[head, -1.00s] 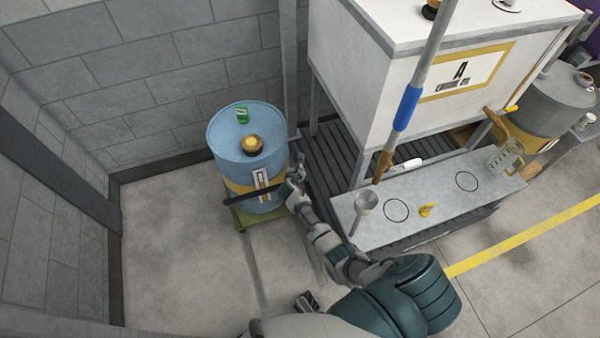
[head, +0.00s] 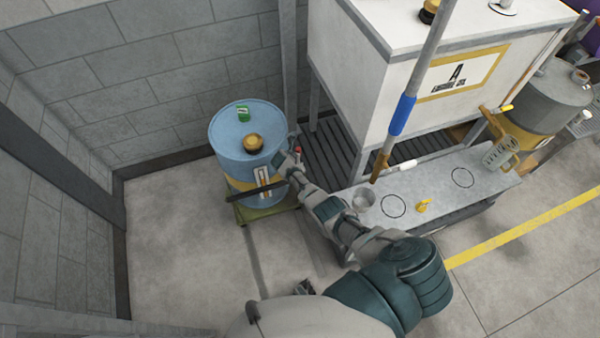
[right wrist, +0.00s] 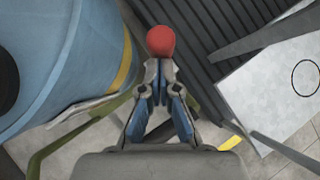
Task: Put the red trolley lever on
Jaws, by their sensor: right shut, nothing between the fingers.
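The red knob of the trolley lever (right wrist: 160,40) shows in the right wrist view just beyond my right fingertips; its shaft is hidden. In the head view the red knob (head: 297,150) is a small spot at the drum's right side. My right gripper (head: 284,158) is beside the drum; its fingers (right wrist: 157,73) are shut and empty, close behind the knob. I cannot tell whether they touch it. The green trolley (head: 268,211) carries a blue drum (head: 232,165). A small dark part at the bottom seems to be my left gripper (head: 305,287), mostly hidden.
A white cabinet (head: 400,90) stands right of the drum over a dark slatted floor (head: 330,150). A grey bench (head: 425,195) holds a funnel (head: 363,198) and a yellow part (head: 423,205). A pole with a blue grip (head: 403,115) crosses in front. Floor left of the trolley is clear.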

